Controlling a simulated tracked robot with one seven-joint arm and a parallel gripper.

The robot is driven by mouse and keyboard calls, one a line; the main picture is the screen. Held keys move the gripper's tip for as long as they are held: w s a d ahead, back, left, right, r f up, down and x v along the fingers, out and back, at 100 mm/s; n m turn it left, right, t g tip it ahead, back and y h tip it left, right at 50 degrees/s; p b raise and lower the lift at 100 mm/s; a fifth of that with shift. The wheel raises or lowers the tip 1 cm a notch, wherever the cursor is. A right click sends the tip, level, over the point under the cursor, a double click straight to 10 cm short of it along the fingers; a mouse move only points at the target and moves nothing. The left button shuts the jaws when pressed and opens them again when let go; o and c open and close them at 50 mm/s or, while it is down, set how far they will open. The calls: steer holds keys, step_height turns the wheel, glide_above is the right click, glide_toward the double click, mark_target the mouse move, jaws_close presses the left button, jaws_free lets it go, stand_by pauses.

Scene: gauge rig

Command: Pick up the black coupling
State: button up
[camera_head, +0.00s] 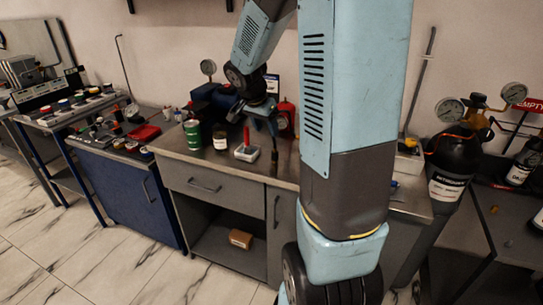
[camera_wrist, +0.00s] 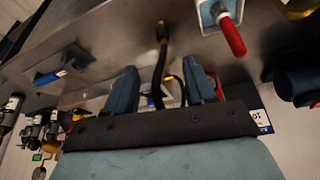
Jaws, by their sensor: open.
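A slim black part with a brassy end, which looks like the black coupling (camera_wrist: 163,34), shows in the wrist view over the metal worktop. From it a dark hose-like length runs down between my fingers. My gripper (camera_wrist: 161,88) is open, with one blue finger on each side of that length; I cannot tell whether they touch it. In the head view my gripper (camera_head: 265,122) hangs over the workbench. A thin dark upright piece shows just below it, too small to identify surely.
A light block with a red handle (camera_head: 247,151) stands close left of my gripper; the red handle also shows in the wrist view (camera_wrist: 232,36). A black gas cylinder (camera_head: 452,158) is at right.

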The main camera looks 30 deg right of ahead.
mark_target(274, 150)
steer(key=shift+m, duration=0.3)
steer(key=x, duration=1.5)
steer(key=shift+w+f, duration=0.1)
steer(key=shift+w, duration=0.3)
jaws_close()
